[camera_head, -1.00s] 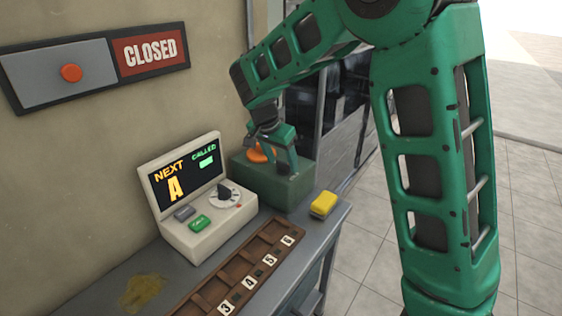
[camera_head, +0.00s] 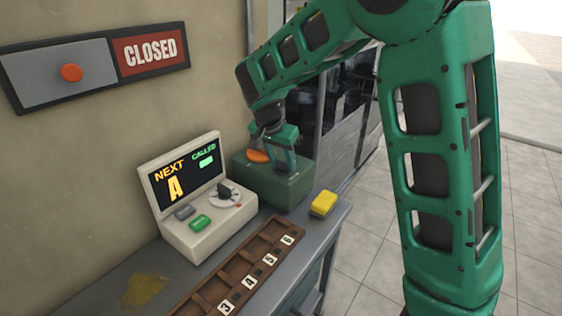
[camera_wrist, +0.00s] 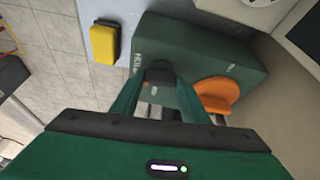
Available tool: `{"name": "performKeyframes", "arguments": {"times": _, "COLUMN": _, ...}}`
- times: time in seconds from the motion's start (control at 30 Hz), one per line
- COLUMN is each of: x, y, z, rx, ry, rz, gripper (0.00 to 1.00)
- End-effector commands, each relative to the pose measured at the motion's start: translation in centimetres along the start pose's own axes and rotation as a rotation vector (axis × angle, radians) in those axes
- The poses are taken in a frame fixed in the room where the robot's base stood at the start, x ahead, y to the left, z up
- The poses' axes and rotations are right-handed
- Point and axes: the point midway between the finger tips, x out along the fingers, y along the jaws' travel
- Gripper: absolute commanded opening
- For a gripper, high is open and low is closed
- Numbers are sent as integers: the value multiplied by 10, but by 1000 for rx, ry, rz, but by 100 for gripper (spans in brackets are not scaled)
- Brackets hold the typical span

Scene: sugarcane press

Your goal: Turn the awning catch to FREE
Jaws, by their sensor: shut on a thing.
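A dark green box (camera_head: 272,186) stands at the far end of the counter; it also shows in the wrist view (camera_wrist: 190,40). My gripper (camera_head: 284,168) reaches down onto its top. In the wrist view its fingers (camera_wrist: 158,88) close on a small dark knob (camera_wrist: 158,72), which I take to be the awning catch. A small orange patch shows beside it. Pale lettering, too small to read surely, lies left of the knob, with another mark to the right. An orange disc (camera_wrist: 218,95) sits beside the right finger, apart from the knob. The catch's setting cannot be told.
A yellow block (camera_head: 323,203) lies on the counter (camera_head: 95,290) in front of the box. A cream console (camera_head: 195,225) with a screen and dial stands left of it. A brown numbered tray (camera_head: 240,275) lies along the front. A CLOSED sign (camera_head: 150,52) hangs on the wall.

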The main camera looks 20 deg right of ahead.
Motion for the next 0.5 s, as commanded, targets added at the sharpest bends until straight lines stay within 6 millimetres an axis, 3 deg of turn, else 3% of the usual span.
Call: {"name": "performKeyframes", "arguments": {"times": 0.5, "x": -1, "y": 4, "z": -3, "rx": -416, "ry": 3, "rz": -179, "gripper": 18}}
